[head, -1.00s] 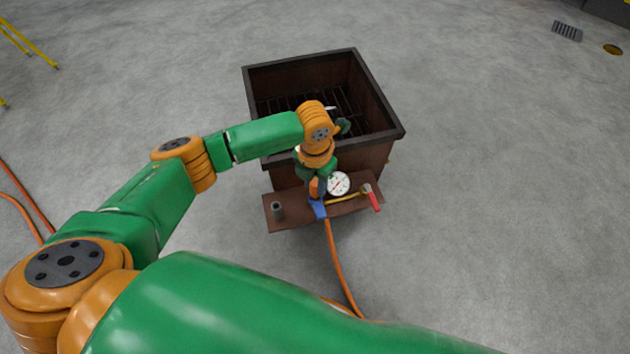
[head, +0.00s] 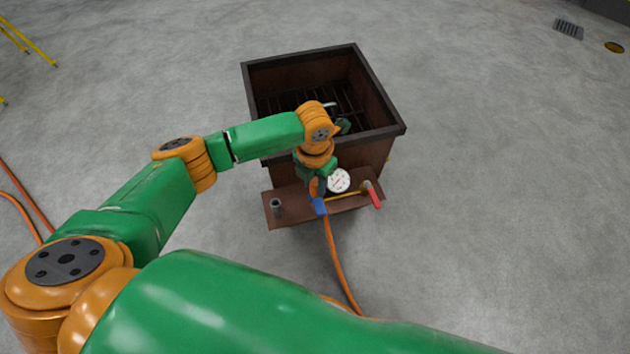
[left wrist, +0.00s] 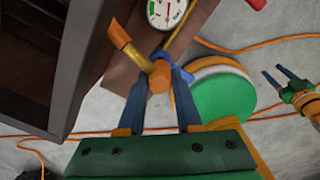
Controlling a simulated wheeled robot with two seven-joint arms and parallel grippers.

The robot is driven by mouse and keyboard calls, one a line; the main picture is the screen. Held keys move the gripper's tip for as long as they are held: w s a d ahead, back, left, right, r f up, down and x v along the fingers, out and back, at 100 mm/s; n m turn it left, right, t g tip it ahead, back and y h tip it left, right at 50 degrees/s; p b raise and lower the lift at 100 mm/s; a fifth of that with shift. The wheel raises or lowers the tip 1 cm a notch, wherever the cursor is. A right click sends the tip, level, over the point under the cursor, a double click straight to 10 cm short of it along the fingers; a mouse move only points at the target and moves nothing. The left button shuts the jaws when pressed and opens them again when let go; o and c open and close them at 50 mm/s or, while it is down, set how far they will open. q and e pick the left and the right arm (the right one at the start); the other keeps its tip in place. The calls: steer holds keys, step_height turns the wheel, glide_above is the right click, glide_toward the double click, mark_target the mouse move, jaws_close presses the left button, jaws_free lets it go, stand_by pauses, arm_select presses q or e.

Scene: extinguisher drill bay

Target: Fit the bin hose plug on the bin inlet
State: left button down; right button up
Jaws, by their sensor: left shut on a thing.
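My left gripper (head: 319,200) is shut on the bin hose plug, over the brown shelf at the front of the bin. In the left wrist view the plug (left wrist: 160,79) is an orange-brown piece between the two dark fingers, with a bent orange end beside it. The fingers hide much of the plug in the head view. A short grey upright stub (head: 276,206), which looks like the bin inlet, stands on the shelf left of the gripper, apart from the plug. My right gripper (left wrist: 282,78) shows at the right of the left wrist view, its fingers apart and empty.
The dark open bin (head: 256,120) stands behind the shelf (head: 297,212). A white gauge (head: 338,180) and a red-handled lever (head: 373,194) are right of my left gripper. An orange hose (head: 338,262) trails down to the floor.

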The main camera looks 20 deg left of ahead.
arm_select(q)
steer(key=c, duration=0.5)
jaws_free()
steer(key=shift+f, duration=0.1)
